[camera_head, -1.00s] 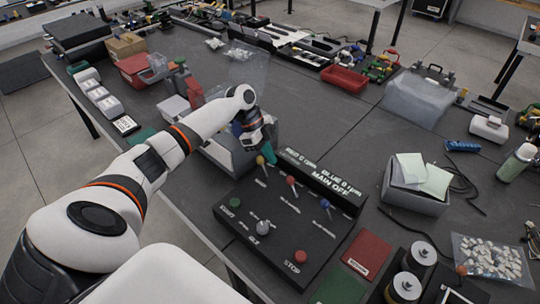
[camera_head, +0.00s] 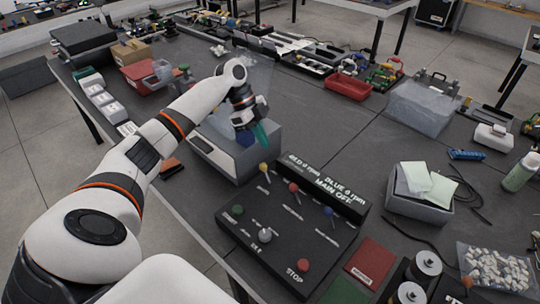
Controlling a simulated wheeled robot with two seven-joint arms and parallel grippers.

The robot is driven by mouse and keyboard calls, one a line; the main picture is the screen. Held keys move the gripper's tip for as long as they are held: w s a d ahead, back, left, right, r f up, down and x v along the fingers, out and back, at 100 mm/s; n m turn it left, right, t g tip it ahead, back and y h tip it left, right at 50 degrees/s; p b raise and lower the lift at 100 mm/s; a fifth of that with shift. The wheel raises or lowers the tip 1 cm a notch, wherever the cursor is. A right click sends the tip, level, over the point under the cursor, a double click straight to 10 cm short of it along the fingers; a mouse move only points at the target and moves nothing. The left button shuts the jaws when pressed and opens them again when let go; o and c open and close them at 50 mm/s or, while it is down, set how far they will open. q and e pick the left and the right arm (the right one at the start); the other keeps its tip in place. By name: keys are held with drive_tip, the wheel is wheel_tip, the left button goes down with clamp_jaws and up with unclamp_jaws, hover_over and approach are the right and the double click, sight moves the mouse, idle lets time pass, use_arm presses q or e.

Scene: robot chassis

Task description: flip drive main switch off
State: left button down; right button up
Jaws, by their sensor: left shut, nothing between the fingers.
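A black control box (camera_head: 240,251) stands on the bench with three levers: yellow-tipped (camera_head: 264,168), red-tipped (camera_head: 293,187) and blue-tipped (camera_head: 328,211). Their small labels are too blurred to read, so I cannot tell which one is the main switch. The raised display (camera_head: 349,203) behind them reads red 0 rpm, blue 0 rpm, MAIN OFF. My left gripper (camera_head: 261,134) has teal fingers, shut and empty, above and behind the yellow-tipped lever, apart from it. My right gripper is not in view.
The box also carries a green button (camera_head: 238,210), a pale knob (camera_head: 265,234) and a red STOP button (camera_head: 303,265). A grey bin with papers (camera_head: 418,208) is at right.

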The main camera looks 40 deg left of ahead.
use_arm(q)
drive_tip(key=shift+v, duration=2.25)
